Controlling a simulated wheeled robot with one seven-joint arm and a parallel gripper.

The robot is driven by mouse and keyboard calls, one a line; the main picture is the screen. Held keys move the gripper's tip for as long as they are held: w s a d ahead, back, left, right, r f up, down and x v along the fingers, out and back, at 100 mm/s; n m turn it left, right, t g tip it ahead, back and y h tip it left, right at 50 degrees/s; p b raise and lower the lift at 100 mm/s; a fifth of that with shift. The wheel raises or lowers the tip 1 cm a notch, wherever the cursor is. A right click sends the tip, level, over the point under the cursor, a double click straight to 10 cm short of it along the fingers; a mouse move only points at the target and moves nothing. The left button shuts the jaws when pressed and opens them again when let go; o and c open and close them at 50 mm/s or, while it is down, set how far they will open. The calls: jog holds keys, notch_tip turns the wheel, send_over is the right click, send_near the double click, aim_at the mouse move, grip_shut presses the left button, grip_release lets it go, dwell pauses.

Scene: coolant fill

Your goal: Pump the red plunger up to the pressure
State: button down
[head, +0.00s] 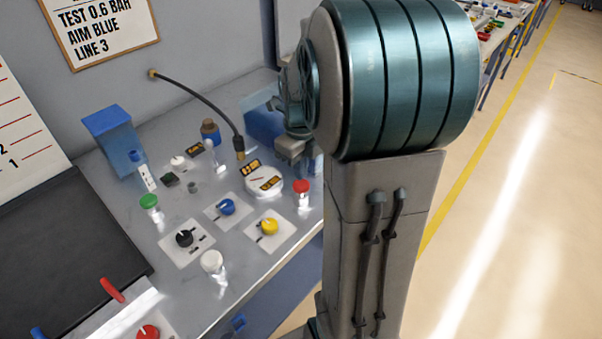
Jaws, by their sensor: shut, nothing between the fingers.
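A red-capped plunger (301,187) stands upright on a pale body at the right front edge of the grey bench. My gripper (292,163) is shut and empty. It is just behind and above the red cap in the picture, partly hidden by my own arm. I cannot tell whether it touches the cap. A round white gauge-like piece (264,182) with black and yellow labels lies to the left of the plunger. Its reading is too small to make out. A wall notice (100,22) reads "TEST 0.6 BAR", "AIM BLUE", "LINE 3".
A blue knob (227,207), a yellow knob (269,227), a black knob (184,238), a green cap (149,201) and a white cap (212,261) stand close by. A black hose (200,97) arches from the wall. A blue box (112,140) stands at the back left.

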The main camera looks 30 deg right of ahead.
aim_at(301, 184)
jog(key=shift+f, duration=1.1)
jog(key=shift+f+b, duration=0.95)
jog(key=shift+f, duration=0.5)
jog(key=shift+s, duration=0.1)
jog(key=shift+r, duration=0.1)
